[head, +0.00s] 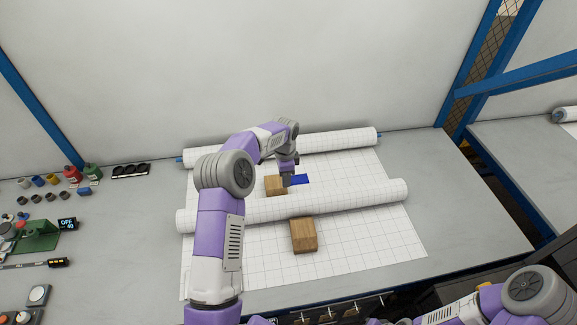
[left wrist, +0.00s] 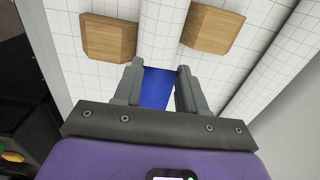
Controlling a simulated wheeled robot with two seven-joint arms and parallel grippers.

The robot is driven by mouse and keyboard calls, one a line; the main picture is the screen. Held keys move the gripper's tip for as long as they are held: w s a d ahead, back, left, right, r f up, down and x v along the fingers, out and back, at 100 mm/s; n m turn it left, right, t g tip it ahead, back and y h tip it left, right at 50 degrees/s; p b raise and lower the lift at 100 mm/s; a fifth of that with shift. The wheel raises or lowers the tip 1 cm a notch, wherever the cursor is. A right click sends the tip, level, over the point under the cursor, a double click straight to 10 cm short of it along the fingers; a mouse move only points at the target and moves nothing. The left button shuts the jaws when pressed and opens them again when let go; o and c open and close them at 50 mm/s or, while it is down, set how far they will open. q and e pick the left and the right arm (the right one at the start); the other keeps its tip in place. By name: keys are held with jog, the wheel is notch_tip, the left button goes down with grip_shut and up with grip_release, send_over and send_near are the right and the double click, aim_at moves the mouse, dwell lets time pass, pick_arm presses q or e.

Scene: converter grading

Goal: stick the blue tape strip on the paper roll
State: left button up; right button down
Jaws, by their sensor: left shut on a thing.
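The blue tape strip (head: 300,179) shows beside my left gripper (head: 288,182) in the head view. The gripper is shut on the strip, which also shows between its fingers in the left wrist view (left wrist: 157,90). The paper roll (head: 340,197) lies across the gridded sheet, with the gripper and strip just behind it in the head view. In the left wrist view the roll (left wrist: 163,25) runs straight ahead of the fingertips. I cannot tell whether the strip touches it. My right gripper is out of view; only its arm shows at the lower right.
One wooden block (head: 304,235) sits in front of the roll, another (head: 274,185) behind it beside the gripper. A second roll (head: 340,139) lies at the back by the wall. Bottles, knobs and a green device (head: 40,236) stand at the left.

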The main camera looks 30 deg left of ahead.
pick_arm(q)
jog(key=shift+f+b, duration=0.8)
jog(key=shift+f, duration=0.35)
jog(key=b, duration=0.4)
send_over(285, 200)
jog(key=shift+f, duration=3.45)
jog(key=shift+f+b, duration=0.8)
jog(key=shift+f, duration=0.2)
jog(key=o, duration=0.9)
jog(key=shift+c, duration=0.2)
notch_tip(285, 200, up, 8)
jog(key=shift+f, duration=0.2)
jog(key=shift+r, duration=0.1)
